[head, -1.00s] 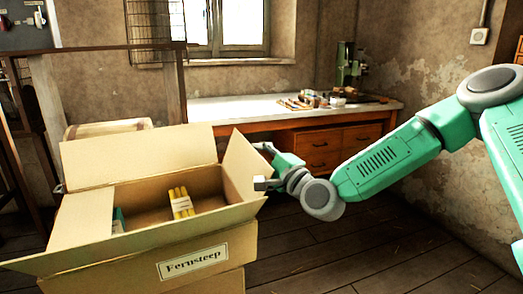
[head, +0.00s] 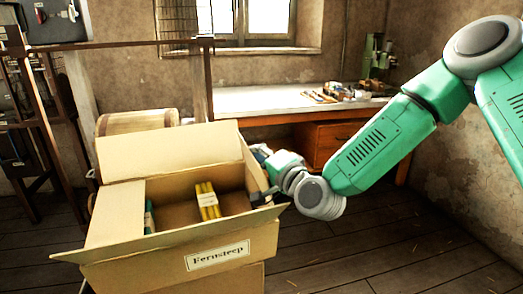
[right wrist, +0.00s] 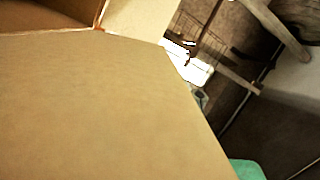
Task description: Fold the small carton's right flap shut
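The small carton (head: 130,272) is open-topped and bears a "Fernsteep" label. Its right flap (head: 256,176) stands up steeply, seen at a narrow angle. My right gripper (head: 263,172) is on the flap's outer side, close against it, with its fingers spread apart. I cannot tell whether they touch the flap. In the right wrist view a cardboard panel, apparently the right flap (right wrist: 100,110), fills the lower left. My left gripper is out of view.
Inside the carton are a banded yellow bundle (head: 208,202) and a teal item (head: 149,218). A wooden barrel (head: 135,122) stands behind it. A workbench (head: 260,101) with small tools runs along the back wall. The floor on the right is clear.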

